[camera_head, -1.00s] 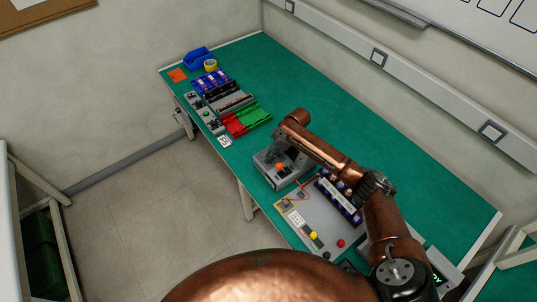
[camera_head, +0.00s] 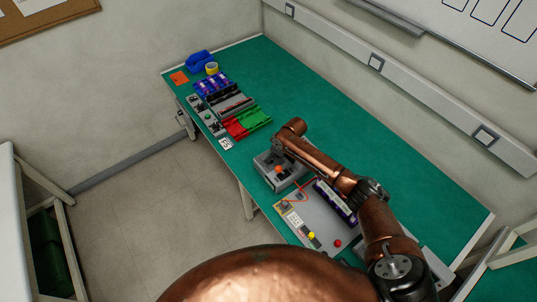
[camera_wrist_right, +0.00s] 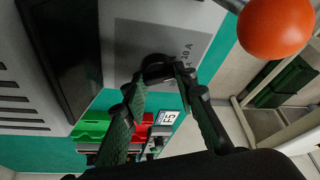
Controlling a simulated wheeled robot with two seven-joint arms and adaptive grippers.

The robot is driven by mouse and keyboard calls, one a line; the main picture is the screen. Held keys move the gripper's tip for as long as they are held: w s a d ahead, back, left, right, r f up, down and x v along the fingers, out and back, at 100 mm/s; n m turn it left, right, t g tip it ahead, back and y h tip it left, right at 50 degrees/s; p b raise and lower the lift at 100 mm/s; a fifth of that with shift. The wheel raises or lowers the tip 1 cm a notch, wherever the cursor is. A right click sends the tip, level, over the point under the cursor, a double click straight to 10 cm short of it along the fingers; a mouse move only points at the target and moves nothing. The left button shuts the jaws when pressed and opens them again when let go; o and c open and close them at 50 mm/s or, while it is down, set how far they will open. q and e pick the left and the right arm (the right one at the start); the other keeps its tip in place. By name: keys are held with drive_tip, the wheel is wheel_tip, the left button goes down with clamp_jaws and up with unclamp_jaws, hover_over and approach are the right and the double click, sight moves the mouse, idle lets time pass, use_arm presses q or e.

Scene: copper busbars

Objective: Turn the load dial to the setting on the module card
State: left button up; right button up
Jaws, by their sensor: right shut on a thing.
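A grey load box (camera_head: 268,165) stands on the green bench and also fills the upper left of the wrist view (camera_wrist_right: 115,55). Its black load dial (camera_wrist_right: 157,68) sits by a printed "10 A" mark. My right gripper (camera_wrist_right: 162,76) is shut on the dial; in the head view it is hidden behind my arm. The dial's pointer is not clear. A white card with dark print (camera_head: 226,143) lies at the bench's front edge; in the wrist view this card (camera_wrist_right: 167,117) seems to read 15, though small. My left gripper is out of view.
An orange ball knob (camera_wrist_right: 276,27) rises close to my right gripper. A grey test board (camera_head: 318,222) with wires and red and yellow knobs lies nearer me. Red and green trays (camera_head: 250,122) stand beyond the box. The bench's far middle is clear.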

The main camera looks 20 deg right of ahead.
drive_tip(key=m+p, duration=0.1)
drive_tip(key=p, duration=0.1)
drive_tip(key=s+m+h+p, duration=0.1)
drive_tip(key=m+p, duration=0.1)
drive_tip(key=shift+a+f, duration=0.1)
drive_tip(key=shift+a, duration=0.1)
drive_tip(key=shift+f+m+t+h+p, duration=0.25)
drive_tip(key=shift+m+t+h+p, duration=0.15)
drive_tip(key=shift+m+p, duration=0.8)
drive_tip(key=o, duration=1.1)
drive_tip(key=shift+d+r, duration=0.1)
drive_tip(key=shift+r, duration=0.1)
drive_tip(key=shift+o, duration=0.3)
drive_tip(key=shift+w, duration=0.2)
drive_tip(key=shift+d+r, duration=0.1)
drive_tip(key=shift+r, duration=0.1)
drive_tip(key=v, duration=1.1)
drive_tip(key=shift+s+r, duration=0.25)
drive_tip(key=shift+r, duration=0.05)
